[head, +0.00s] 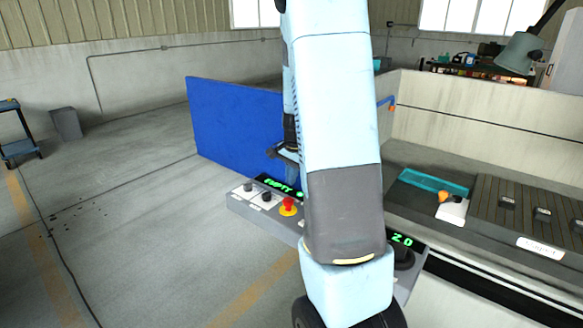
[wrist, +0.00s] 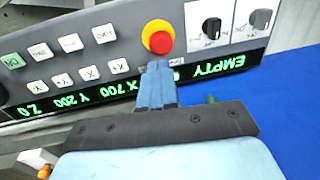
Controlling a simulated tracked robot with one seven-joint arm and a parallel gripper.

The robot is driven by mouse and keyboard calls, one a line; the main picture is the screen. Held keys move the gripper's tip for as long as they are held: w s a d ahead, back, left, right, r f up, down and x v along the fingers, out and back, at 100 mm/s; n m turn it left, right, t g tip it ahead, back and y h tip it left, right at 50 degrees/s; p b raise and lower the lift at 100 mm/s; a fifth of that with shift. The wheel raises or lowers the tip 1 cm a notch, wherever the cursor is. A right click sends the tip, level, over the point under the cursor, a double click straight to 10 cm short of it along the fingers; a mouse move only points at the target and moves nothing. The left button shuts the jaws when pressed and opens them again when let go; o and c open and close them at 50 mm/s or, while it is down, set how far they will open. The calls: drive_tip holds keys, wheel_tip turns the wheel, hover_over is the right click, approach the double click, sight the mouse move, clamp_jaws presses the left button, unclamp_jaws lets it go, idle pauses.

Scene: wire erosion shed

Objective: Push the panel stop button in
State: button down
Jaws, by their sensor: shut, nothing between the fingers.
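The stop button is a red mushroom head on a yellow ring (head: 288,205) on the grey control panel (head: 238,204). In the wrist view the stop button (wrist: 160,41) is upper centre, fully visible. My gripper (wrist: 157,68) is shut and empty, its blue fingers pointing at the button from just below it in the picture. Whether the fingertips touch the button cannot be told. In the head view my arm hides part of the panel, and the gripper shows only partly behind it, above the panel.
A green display (wrist: 130,85) reads EMPTY and coordinates. Two rotary knobs (wrist: 212,28) sit right of the button, and white keys (wrist: 61,80) left of it. A blue board (head: 235,125) stands behind the panel. A machine bed with slats (head: 500,205) is at right.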

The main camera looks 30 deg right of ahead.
sight(290, 202)
drive_tip(key=f, duration=0.4)
drive_tip(key=w+f, duration=0.1)
drive_tip(key=f, duration=0.2)
drive_tip(key=shift+s, duration=0.1)
drive_tip(key=shift+a+f, duration=0.1)
drive_tip(key=shift+f, duration=0.7)
drive_tip(key=shift+s+f, duration=0.25)
drive_tip(key=shift+f, duration=0.05)
drive_tip(key=shift+a, duration=0.1)
drive_tip(key=shift+r, duration=0.55)
wheel_tip(290, 202, up, 14)
drive_tip(key=s, duration=0.1)
drive_tip(key=shift+d+f, duration=0.15)
drive_tip(key=shift+d, duration=0.2)
drive_tip(key=shift+s, duration=0.1)
